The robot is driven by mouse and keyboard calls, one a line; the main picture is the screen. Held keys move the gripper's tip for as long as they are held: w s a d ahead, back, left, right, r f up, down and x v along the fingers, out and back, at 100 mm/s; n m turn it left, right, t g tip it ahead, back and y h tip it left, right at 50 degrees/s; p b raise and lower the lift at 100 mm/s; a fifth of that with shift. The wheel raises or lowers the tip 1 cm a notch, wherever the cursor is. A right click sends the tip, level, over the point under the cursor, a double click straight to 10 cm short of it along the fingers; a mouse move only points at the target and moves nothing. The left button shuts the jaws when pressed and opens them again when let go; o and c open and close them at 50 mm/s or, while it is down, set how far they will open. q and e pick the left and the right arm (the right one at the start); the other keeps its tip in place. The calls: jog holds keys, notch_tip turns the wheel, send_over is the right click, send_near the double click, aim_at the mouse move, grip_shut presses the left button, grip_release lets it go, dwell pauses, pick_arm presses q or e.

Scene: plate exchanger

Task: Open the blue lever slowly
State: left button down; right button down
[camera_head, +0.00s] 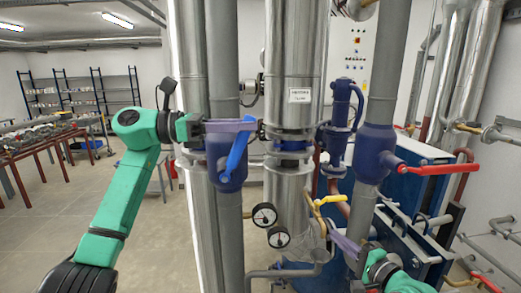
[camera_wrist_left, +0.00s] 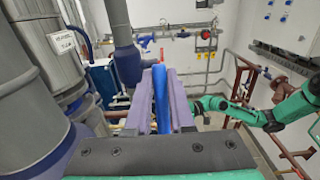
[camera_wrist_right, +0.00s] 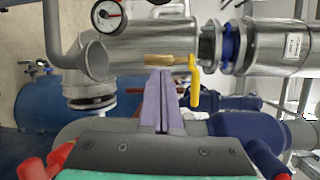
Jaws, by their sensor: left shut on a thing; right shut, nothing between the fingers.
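The blue lever (camera_head: 237,152) sits on a dark blue valve body (camera_head: 226,168) on a grey vertical pipe, left of centre in the head view. It slants, its upper end to the right. My left gripper (camera_head: 250,127) reaches across at the lever's top end. In the left wrist view the blue lever (camera_wrist_left: 160,98) stands between the two purple fingers of the left gripper (camera_wrist_left: 160,100), which are shut on it. My right gripper (camera_head: 338,240) is low right of centre, shut and empty. In the right wrist view its fingers (camera_wrist_right: 162,100) meet beside a yellow lever (camera_wrist_right: 195,85).
A red lever (camera_head: 440,169) sticks out right from another blue valve (camera_head: 374,150). Two round gauges (camera_head: 264,215) hang low at the centre. Thick metal pipes and blue plate units (camera_head: 400,195) crowd the right. The floor at left is open, with a red table (camera_head: 45,140) behind.

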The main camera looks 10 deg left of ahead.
aim_at(237, 151)
pick_arm(q)
jog(key=shift+a+r, duration=0.1)
jog(key=shift+r, duration=0.2)
pick_arm(e)
jog(key=s+a+r+n+g+y, duration=0.1)
jog(key=s+a+r+y, duration=0.25)
jog(key=r, duration=0.45)
jog(key=s+a+r+n+g+y, duration=0.1)
jog(key=s+a+r+y, duration=0.1)
jog(key=s+r, duration=0.35)
jog(key=s+a+r+n+g+y, duration=0.1)
jog(key=s+a+r+y, duration=0.15)
jog(key=r, duration=0.65)
jog(key=s+a+r+x, duration=0.1)
jog(key=s+x, duration=0.1)
jog(key=x, duration=1.1)
jog(key=shift+s+a, duration=0.2)
